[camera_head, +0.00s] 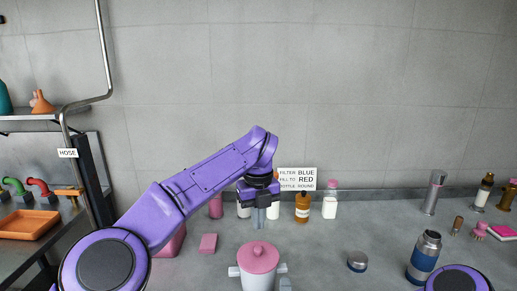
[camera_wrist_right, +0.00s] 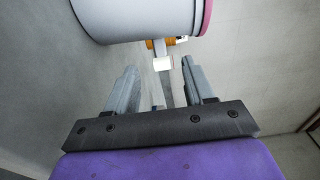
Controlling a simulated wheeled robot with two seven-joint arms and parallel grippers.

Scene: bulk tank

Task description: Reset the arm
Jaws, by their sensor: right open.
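My left arm reaches in from the left in the head view. Its gripper (camera_head: 258,216) points down, behind and above a white pot (camera_head: 256,283) with a pink lid (camera_head: 258,258); I cannot tell whether its fingers are apart. My right gripper (camera_wrist_right: 160,68) is open in the right wrist view, with nothing held between its fingers. The white pot (camera_wrist_right: 140,18) with its pink edge fills the top of that view, close beyond the fingers. A small white piece (camera_wrist_right: 163,62) shows between the fingertips; I cannot tell what it is part of.
Bottles, including an amber one (camera_head: 302,207) and a white one (camera_head: 329,208), stand along the wall by a sign (camera_head: 297,179). A pink block (camera_head: 208,243), a round tin (camera_head: 357,261) and a blue flask (camera_head: 424,257) stand on the counter. An orange tray (camera_head: 28,224) is left.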

